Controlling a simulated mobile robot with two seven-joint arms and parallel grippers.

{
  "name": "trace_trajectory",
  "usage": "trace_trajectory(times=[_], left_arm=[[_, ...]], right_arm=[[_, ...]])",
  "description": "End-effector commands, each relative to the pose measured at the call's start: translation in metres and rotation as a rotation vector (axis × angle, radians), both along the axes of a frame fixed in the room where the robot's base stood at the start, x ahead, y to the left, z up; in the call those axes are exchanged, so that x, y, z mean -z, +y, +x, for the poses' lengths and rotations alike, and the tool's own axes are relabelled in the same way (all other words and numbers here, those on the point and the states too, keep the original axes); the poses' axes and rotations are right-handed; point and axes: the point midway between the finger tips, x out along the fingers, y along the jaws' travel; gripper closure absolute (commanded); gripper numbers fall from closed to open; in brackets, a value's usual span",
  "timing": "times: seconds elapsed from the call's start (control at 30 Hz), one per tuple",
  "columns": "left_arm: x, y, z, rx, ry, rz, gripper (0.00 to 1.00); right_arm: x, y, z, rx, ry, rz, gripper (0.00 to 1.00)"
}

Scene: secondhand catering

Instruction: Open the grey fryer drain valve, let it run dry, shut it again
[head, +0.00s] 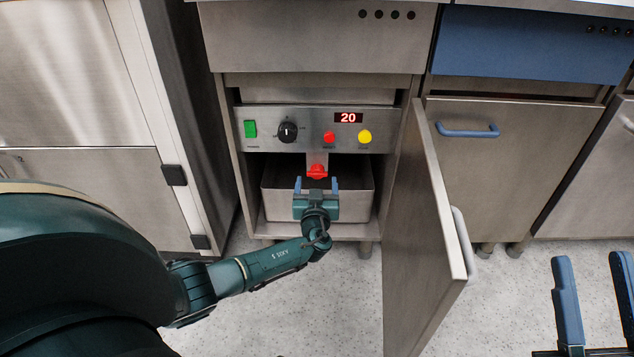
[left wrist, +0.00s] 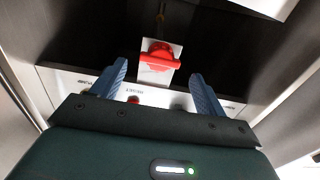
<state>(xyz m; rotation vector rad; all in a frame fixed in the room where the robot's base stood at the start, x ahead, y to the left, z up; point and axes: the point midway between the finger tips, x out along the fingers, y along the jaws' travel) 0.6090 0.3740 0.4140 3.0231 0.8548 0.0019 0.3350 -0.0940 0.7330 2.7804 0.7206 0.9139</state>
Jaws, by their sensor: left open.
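The grey fryer (head: 310,40) stands in the middle of the head view with its cabinet door (head: 430,220) swung open to the right. Its red drain valve handle (head: 317,171) sits under the control panel, above a steel pan (head: 275,190). The handle also shows in the left wrist view (left wrist: 158,56), against a pale plate. My left gripper (head: 316,184) is open and empty, just below and in front of the handle, its fingers to either side and apart from it. My right gripper (head: 593,300) stands open at the lower right, away from the fryer. Any liquid is hidden.
The control panel (head: 220,122) carries a green switch, a black knob, red and yellow buttons and a display reading 20. The open door bounds the right side. A blue-fronted unit (head: 535,45) stands to the right, a steel cabinet (head: 70,80) to the left.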

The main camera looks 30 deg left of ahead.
Motion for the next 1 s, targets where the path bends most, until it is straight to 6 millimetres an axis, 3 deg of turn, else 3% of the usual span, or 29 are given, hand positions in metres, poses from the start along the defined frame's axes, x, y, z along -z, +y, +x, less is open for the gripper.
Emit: trace_trajectory(times=[0.2,0.57,1.0], left_arm=[[0.002,0.013,0.023,0.001,0.000,0.000,0.26],[0.000,0.016,0.028,0.001,0.001,-0.001,0.26],[0.000,0.016,0.027,0.001,0.001,-0.001,0.61]], right_arm=[[-0.011,-0.001,-0.002,-0.002,-0.102,-0.010,0.64],[-0.015,-0.001,-0.003,-0.002,-0.127,-0.012,0.64],[-0.015,-0.001,-0.003,-0.002,-0.126,-0.011,0.64]])
